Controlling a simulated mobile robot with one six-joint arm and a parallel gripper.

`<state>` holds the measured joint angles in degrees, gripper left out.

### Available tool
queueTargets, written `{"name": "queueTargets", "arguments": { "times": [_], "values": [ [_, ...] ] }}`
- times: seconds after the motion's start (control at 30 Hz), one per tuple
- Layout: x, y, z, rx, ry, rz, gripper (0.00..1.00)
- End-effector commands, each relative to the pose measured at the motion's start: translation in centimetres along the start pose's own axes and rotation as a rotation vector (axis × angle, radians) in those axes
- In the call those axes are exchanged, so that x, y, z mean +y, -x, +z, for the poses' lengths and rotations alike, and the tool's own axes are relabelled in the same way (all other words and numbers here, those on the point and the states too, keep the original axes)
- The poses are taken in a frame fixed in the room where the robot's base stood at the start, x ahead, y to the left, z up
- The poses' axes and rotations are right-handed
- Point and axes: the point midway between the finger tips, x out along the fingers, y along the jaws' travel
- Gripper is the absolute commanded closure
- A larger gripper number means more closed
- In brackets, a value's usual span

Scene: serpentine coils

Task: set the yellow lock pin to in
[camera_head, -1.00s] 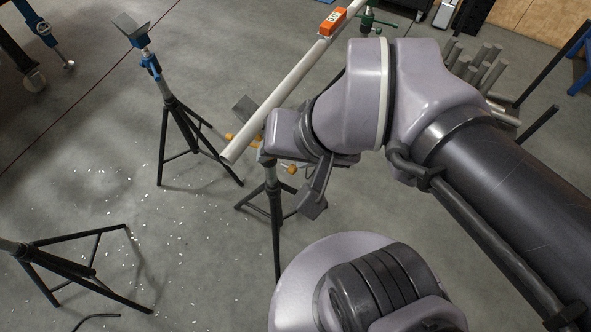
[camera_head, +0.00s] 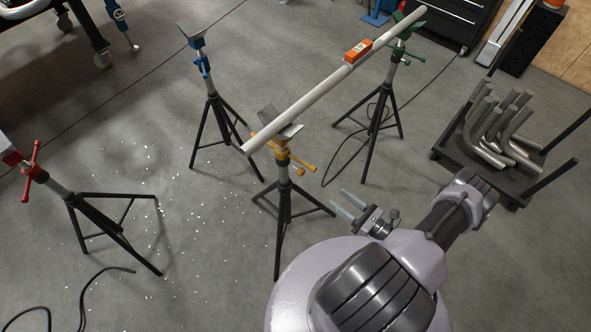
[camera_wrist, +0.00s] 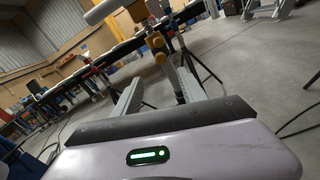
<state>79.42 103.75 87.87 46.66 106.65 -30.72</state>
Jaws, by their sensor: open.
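The yellow-marked stand (camera_head: 284,185) is a black tripod with a yellow collar (camera_head: 281,147) below its V-shaped head. A yellow handle sticks out to the right of the collar. A small round yellow knob (camera_head: 300,171), seemingly the lock pin, sits just below it; I cannot tell how far in it is. My gripper (camera_head: 341,203) is open and empty, to the lower right of the stand and apart from it. In the wrist view, the fingers of my gripper (camera_wrist: 155,78) point towards the yellow parts (camera_wrist: 160,58), which show beyond the fingertips.
A long pale pipe (camera_head: 320,90) with an orange level (camera_head: 357,51) on it lies across the yellow and green (camera_head: 398,50) stands. Blue (camera_head: 204,66) and red (camera_head: 35,165) stands are at left. A cart (camera_head: 465,140) of bent pipes stands at right. Cables lie on the floor.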

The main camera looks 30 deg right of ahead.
Motion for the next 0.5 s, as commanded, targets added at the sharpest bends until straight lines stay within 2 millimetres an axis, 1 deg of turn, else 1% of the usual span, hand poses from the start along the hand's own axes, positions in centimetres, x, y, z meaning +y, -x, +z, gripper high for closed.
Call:
{"name": "queueTargets", "arguments": {
  "times": [0.07,0.17,0.4,0.5],
  "values": [
    [0.1,-0.5,-0.3,-0.006,-0.008,-0.010,0.51],
    [0.2,-2.6,-0.4,-0.003,-0.008,-0.003,0.51],
    [0.2,-10.0,-0.4,-0.002,-0.006,0.000,0.51],
    [0.2,-12.7,-0.5,-0.002,-0.006,0.001,0.51]
  ]
}}
